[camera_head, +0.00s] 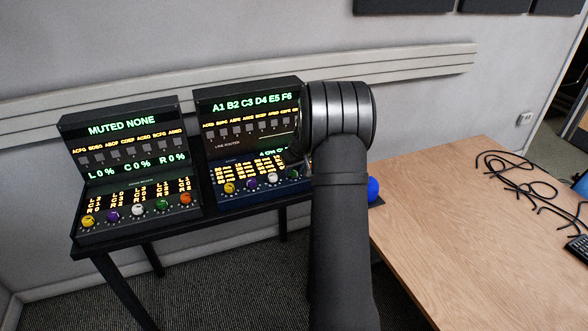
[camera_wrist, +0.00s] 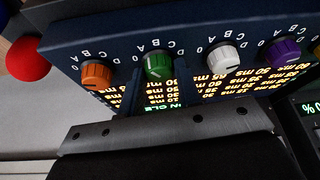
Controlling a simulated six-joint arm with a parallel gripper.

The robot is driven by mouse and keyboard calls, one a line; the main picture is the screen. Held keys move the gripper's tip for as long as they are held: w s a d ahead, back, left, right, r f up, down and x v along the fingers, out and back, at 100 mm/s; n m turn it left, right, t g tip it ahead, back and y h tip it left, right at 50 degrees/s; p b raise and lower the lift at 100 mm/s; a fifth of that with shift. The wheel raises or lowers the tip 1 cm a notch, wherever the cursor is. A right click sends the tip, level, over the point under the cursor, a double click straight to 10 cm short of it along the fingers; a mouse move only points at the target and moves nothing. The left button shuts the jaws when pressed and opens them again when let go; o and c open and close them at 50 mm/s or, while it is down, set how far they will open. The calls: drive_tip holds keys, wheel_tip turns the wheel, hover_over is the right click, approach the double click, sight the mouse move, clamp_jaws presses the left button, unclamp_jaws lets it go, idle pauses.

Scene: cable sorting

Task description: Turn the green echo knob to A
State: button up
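A green knob (camera_wrist: 158,67) sits on the blue panel (camera_wrist: 100,35) of the right console, between an orange knob (camera_wrist: 96,75) and a white knob (camera_wrist: 224,56) in the wrist view. Letters A, B, C and D are printed around it, upside down in this view. In the head view the green knob (camera_head: 294,174) shows just left of my arm.
A left console (camera_head: 130,165) has its own knob row, including a green knob (camera_head: 162,204). A purple knob (camera_wrist: 285,50) is beside the white one. A red ball (camera_wrist: 28,59) is past the panel's end; a blue ball (camera_head: 373,189) is right of my arm. Cables (camera_head: 520,175) lie on the wooden table (camera_head: 440,220).

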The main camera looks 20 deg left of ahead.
drive_tip(key=o, duration=0.3)
drive_tip(key=shift+o, duration=0.2)
drive_tip(key=shift+r, duration=0.1)
drive_tip(key=v, duration=1.7)
drive_tip(key=shift+d, duration=0.1)
drive_tip(key=x, duration=1.7)
